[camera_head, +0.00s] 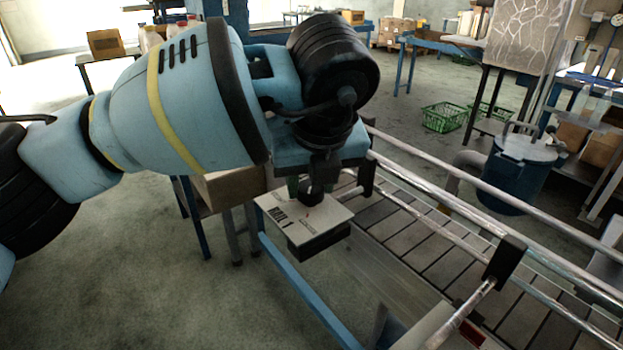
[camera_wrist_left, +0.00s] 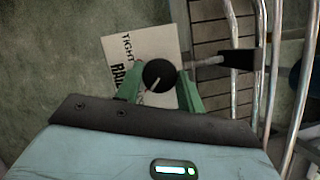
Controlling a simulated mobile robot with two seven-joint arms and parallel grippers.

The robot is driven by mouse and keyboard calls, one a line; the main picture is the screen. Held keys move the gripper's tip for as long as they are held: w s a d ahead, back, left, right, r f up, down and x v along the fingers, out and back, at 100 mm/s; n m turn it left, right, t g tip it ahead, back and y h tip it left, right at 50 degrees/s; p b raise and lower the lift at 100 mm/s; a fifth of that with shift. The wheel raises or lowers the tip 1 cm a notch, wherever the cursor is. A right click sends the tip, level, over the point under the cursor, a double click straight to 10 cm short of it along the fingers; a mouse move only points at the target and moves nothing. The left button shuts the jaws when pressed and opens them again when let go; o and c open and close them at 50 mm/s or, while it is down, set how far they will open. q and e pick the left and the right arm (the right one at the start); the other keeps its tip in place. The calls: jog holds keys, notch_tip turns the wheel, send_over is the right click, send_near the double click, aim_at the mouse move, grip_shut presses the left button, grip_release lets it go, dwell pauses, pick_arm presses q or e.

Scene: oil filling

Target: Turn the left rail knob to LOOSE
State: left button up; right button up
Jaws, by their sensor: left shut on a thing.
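The left rail knob (camera_wrist_left: 158,71) is a round black knob with a white pointer line, seen from above in the left wrist view. The line points down and slightly left in that view. It sits on a pale label plate (camera_wrist_left: 148,45) with the word TIGHT and part of RAIL showing. In the head view the plate (camera_head: 276,209) is on a black box, and the knob (camera_head: 311,197) is partly hidden under my wrist. My left gripper (camera_wrist_left: 160,89) is shut on the knob, one green finger on each side. The LOOSE mark is not readable. My right gripper is out of view.
A conveyor (camera_head: 408,233) with metal guide rails (camera_head: 450,181) runs right of the plate. A black rail clamp (camera_head: 505,260) stands lower right. A cardboard box (camera_head: 232,186) is behind the plate. A blue drum (camera_head: 517,175) and green crates (camera_head: 444,117) are farther back.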

pick_arm(q)
jog(key=o, duration=1)
jog(key=shift+v, duration=3.95)
jog(key=shift+s, duration=0.1)
